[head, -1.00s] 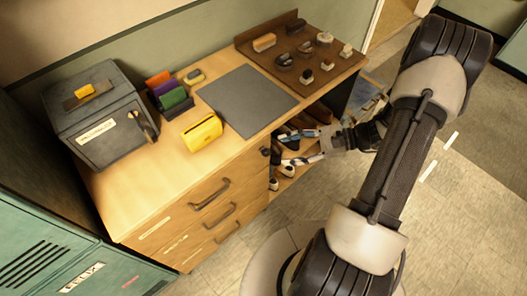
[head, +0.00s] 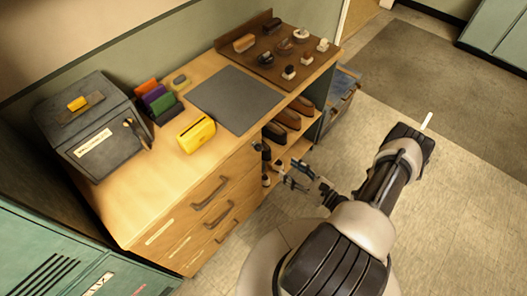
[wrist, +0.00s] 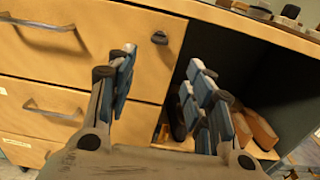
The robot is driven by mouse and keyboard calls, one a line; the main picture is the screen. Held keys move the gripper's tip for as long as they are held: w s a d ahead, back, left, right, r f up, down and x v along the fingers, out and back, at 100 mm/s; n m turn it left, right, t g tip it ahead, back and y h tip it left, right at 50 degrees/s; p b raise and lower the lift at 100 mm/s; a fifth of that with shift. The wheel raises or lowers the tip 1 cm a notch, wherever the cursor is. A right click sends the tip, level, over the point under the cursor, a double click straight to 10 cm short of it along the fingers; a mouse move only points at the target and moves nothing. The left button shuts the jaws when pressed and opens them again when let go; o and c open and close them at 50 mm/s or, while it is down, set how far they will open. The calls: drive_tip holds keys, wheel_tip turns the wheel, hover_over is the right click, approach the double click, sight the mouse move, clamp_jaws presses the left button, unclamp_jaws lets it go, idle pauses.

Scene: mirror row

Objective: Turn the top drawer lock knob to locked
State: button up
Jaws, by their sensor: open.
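The top drawer (wrist: 90,55) is in the wooden bench, with a metal bar handle (head: 210,192) on its front. Its lock knob (wrist: 159,38) is a small dark knob at the drawer front's upper right. In the wrist view it shows beyond and between my fingertips, untouched. In the head view the knob (head: 257,147) is small, and I cannot tell its turn position. My gripper (wrist: 160,72) is open and empty, its blue-padded fingers pointing at the bench front. In the head view my gripper (head: 290,172) is in front of the bench, right of and below the knob.
Open shelves with brown shoes (wrist: 258,128) lie right of the drawers, close to my right finger. More drawers are below the top one. The benchtop bears a dark mat (head: 238,98), a yellow object (head: 196,134) and a dark box (head: 92,125). The floor at right is clear.

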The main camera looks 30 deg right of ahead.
sight(261, 150)
drive_tip(key=b+x, duration=0.1)
drive_tip(key=x, duration=1.2)
drive_tip(key=shift+w, duration=0.1)
drive_tip(key=shift+c, duration=0.3)
clamp_jaws()
drive_tip(key=shift+f+n+b, duration=0.1)
drive_tip(key=shift+n+b, duration=0.2)
drive_tip(key=n, duration=0.3)
drive_tip(key=shift+n+b, duration=0.35)
drive_tip(key=shift+n, duration=0.05)
drive_tip(key=n, duration=0.4)
drive_tip(key=shift+b, duration=0.3)
drive_tip(key=n, duration=0.5)
drive_tip(key=shift+n+b, duration=0.4)
drive_tip(key=shift+n, duration=1.8)
